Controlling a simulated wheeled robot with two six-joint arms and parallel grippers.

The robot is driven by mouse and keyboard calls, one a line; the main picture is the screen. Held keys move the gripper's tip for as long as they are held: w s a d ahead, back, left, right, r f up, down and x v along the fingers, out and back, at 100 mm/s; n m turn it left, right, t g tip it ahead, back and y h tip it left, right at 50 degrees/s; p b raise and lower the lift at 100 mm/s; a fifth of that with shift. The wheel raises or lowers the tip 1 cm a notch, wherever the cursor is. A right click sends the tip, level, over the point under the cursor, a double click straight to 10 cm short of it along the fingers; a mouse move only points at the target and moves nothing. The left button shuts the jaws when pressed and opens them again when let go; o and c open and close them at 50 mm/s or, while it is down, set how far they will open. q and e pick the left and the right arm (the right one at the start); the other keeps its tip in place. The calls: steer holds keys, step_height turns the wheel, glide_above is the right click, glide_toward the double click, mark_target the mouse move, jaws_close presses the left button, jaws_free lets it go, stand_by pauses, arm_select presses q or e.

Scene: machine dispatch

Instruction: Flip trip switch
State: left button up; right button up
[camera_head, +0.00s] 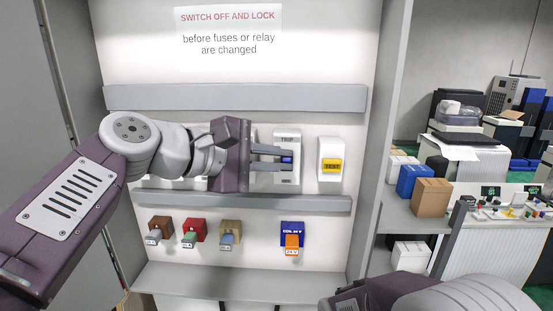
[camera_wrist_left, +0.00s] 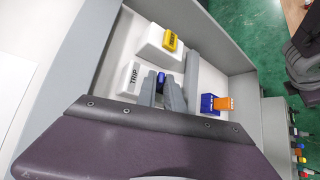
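The trip switch is a white panel unit marked TRIP (camera_head: 288,139) with a small blue toggle (camera_head: 287,159). My left gripper (camera_head: 284,159) comes in from the left, its two grey fingers apart, one above and one below the toggle's height. The fingertips are at the front of the unit and overlap it; contact is not clear. The left wrist view also shows the TRIP unit (camera_wrist_left: 131,78), with the blue toggle (camera_wrist_left: 161,78) visible between the fingers. Part of my right arm (camera_head: 430,294) shows at the lower right; its fingers cannot be made out.
A white unit with a yellow TEST button (camera_head: 331,165) is right of the trip switch. Grey rails run above (camera_head: 235,98) and below (camera_head: 300,204). Below hang coloured plug blocks, including a blue one with orange (camera_head: 292,236). Cabinet side walls flank the panel.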

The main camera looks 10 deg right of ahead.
arm_select(q)
steer(key=shift+s+d, duration=0.1)
steer(key=shift+d, duration=0.1)
steer(key=shift+a, duration=0.1)
steer(key=b+v, duration=0.2)
steer(key=v, duration=0.7)
